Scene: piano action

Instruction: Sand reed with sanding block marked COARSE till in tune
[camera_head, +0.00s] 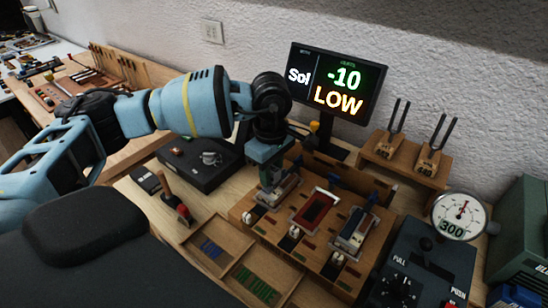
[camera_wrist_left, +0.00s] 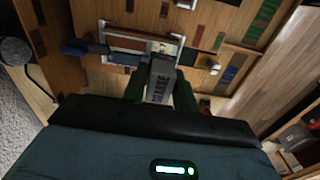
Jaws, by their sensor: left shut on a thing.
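My left gripper (camera_head: 272,185) is shut on the grey sanding block and sits over the left bay of the wooden fixture (camera_head: 325,258). In the left wrist view, the sanding block (camera_wrist_left: 161,82) shows the word COARSE between the dark green fingers. Its far end is at a framed reed bay (camera_wrist_left: 140,42); I cannot tell whether it touches the reed, which is largely hidden. The middle bay has a red bed (camera_head: 314,211) and the right bay (camera_head: 354,230) a blue-grey one. The tuner screen (camera_head: 337,82) reads Sol, -10, LOW. My right gripper is not in view.
Tuning forks (camera_head: 436,140) stand on a wooden stand at the back right. A dial gauge (camera_head: 459,215) reading 300 stands beside a black control box (camera_head: 410,272). A black case (camera_head: 200,158) lies left of the fixture.

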